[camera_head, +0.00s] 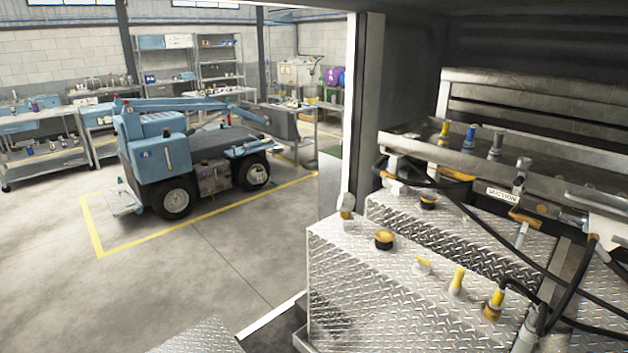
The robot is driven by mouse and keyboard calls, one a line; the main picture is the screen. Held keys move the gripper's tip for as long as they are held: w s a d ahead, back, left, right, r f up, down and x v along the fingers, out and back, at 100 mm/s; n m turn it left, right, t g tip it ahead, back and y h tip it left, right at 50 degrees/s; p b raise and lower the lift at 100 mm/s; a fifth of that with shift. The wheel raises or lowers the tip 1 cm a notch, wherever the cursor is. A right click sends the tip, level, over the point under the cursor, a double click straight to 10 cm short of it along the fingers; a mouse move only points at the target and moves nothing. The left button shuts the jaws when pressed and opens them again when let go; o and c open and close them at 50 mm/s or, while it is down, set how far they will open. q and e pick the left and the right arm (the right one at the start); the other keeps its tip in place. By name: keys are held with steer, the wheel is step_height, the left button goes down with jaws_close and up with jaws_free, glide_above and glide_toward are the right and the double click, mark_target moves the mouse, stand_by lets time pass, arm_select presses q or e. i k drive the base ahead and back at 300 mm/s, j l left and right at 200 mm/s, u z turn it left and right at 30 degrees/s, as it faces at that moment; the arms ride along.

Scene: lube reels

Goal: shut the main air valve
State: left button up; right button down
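No part that I can surely name as the main air valve shows. A fitting with a yellow-orange lever (526,217) sits beside a label reading SUCTION (502,195) below a metal shelf on the right. A grey upright fitting (522,172) stands just above it. Fittings with yellow tops (457,280) stand on the front diamond-plate tank (390,280). Whether any of these is an air valve, or is open or shut, I cannot tell. Neither of my grippers shows.
Black hoses (480,222) cross in front of the tanks and shelf. A grey post (366,110) stands left of them. Beyond it, a blue vehicle (190,155) is parked inside yellow floor lines, with workbenches behind. The concrete floor (180,285) at left is clear.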

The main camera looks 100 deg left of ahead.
mark_target(391, 182)
steer(key=j+u, duration=0.15)
steer(key=u, duration=0.25)
steer(key=j+u, duration=0.1)
steer(key=u, duration=0.3)
steer(key=j+u, duration=0.1)
steer(key=u, duration=0.3)
steer(key=i+j+u, duration=0.1)
steer(key=u, duration=0.3)
steer(key=i+j+u, duration=0.2)
steer(key=u, duration=0.2)
steer(key=i+j+u, duration=0.55)
steer(key=u, duration=0.25)
steer(key=i+j, duration=0.1)
steer(key=i, duration=0.3)
